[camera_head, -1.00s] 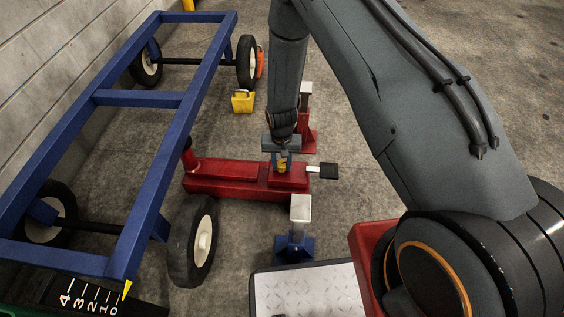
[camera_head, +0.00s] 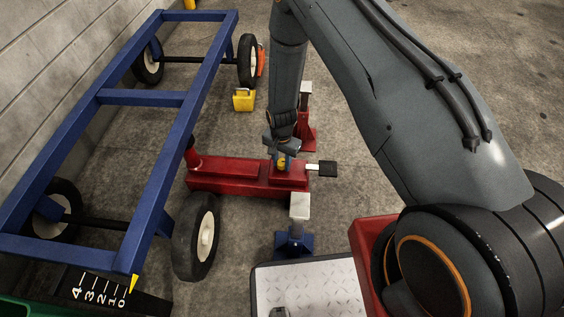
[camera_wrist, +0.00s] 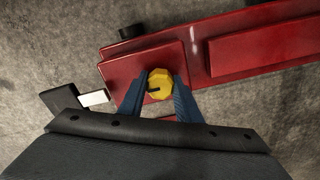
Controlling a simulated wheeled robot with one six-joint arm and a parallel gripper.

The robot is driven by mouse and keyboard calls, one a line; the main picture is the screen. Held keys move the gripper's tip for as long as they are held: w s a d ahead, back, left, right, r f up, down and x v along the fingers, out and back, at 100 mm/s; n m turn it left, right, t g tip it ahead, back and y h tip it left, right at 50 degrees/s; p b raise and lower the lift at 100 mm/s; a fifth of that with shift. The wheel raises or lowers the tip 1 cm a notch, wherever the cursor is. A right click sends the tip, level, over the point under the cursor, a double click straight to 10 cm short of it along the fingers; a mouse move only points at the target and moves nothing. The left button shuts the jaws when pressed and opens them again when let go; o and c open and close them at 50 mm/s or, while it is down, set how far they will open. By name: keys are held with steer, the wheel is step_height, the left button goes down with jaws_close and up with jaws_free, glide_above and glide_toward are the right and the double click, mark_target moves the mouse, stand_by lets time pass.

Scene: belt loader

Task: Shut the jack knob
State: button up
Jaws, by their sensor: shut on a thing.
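The jack knob is a yellow faceted knob (camera_wrist: 160,84) with a dark mark on its top, on the end block of the red floor jack (camera_head: 228,178). The knob also shows small in the head view (camera_head: 281,162). My gripper (camera_wrist: 160,90) reaches down from above, with one blue finger on each side of the knob, shut on it. In the wrist view the dark mark points to the left. The jack lies on the floor, its far end under the side of the blue frame (camera_head: 165,165). The gripper body hides part of the jack's end.
The blue wheeled frame stands left. A yellow chock (camera_head: 243,100) lies by its far wheel. A red stand (camera_head: 306,122) and a blue stand (camera_head: 295,240) flank the jack. A black pedal (camera_head: 327,168) sticks out right. A scale with a yellow pointer (camera_head: 134,283) sits lower left.

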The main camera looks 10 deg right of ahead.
mark_target(282, 162)
steer(key=o, duration=1.1)
steer(key=shift+c, duration=0.2)
steer(key=shift+r+p, duration=0.95)
steer(key=shift+r, duration=2.95)
steer(key=shift+r, duration=0.1)
